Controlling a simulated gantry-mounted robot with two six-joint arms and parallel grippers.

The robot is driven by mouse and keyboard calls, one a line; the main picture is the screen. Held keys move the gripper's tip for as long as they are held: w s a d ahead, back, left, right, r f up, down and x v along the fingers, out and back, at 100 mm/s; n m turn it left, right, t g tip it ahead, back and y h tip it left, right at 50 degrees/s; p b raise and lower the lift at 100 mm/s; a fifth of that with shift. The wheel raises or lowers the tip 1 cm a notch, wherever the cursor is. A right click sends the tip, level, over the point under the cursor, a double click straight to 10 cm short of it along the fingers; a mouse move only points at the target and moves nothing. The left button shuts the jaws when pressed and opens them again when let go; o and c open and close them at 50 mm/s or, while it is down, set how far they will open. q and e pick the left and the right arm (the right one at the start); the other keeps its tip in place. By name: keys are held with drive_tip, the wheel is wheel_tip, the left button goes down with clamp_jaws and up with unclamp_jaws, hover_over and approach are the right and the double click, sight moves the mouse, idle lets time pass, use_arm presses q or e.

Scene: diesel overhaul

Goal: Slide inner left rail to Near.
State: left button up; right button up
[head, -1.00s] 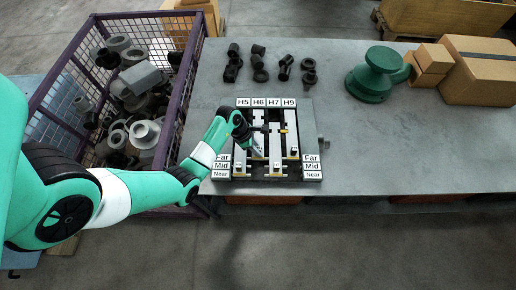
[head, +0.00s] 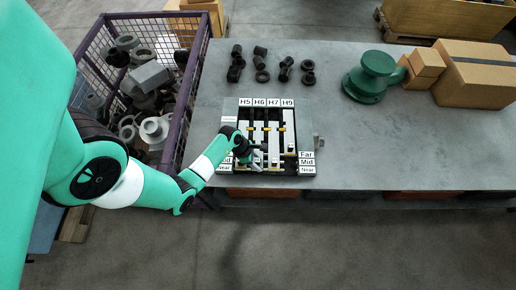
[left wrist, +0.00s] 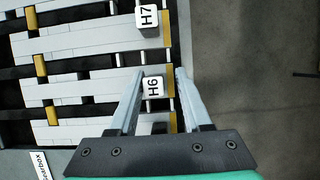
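The rail board (head: 305,128) lies on the grey bench, with rails under the labels H5, H6, H7 and H9 and Far, Mid and Near marks at its sides. The inner left rail (head: 258,133) is the pale H6 strip. My left gripper (head: 257,161) is at the board's near part and partly hides that rail's near end. In the left wrist view, a white H6 block (left wrist: 152,87) sits between my two open fingers (left wrist: 160,76). A gap shows on its right side; contact on the left is unclear. The H7 block (left wrist: 147,17) lies beyond. My right gripper is not in view.
A purple-framed mesh crate (head: 172,125) of metal parts stands left of the bench. Dark fittings (head: 262,76) lie behind the board. A green part (head: 368,78) and cardboard boxes (head: 478,75) stand at the back right. The bench right of the board is clear.

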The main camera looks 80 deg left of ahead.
use_arm(q)
drive_tip(key=shift+o, duration=0.3)
drive_tip(key=shift+a+r, duration=0.1)
drive_tip(key=shift+s+r, duration=0.1)
drive_tip(key=shift+r, duration=0.25)
drive_tip(key=d+p+v, duration=0.1)
drive_tip(key=p+v, duration=0.1)
drive_tip(key=v, duration=0.8)
drive_tip(key=shift+s+a+r+p, duration=0.25)
drive_tip(key=shift+a+r+p, duration=0.1)
drive_tip(key=shift+a, duration=0.1)
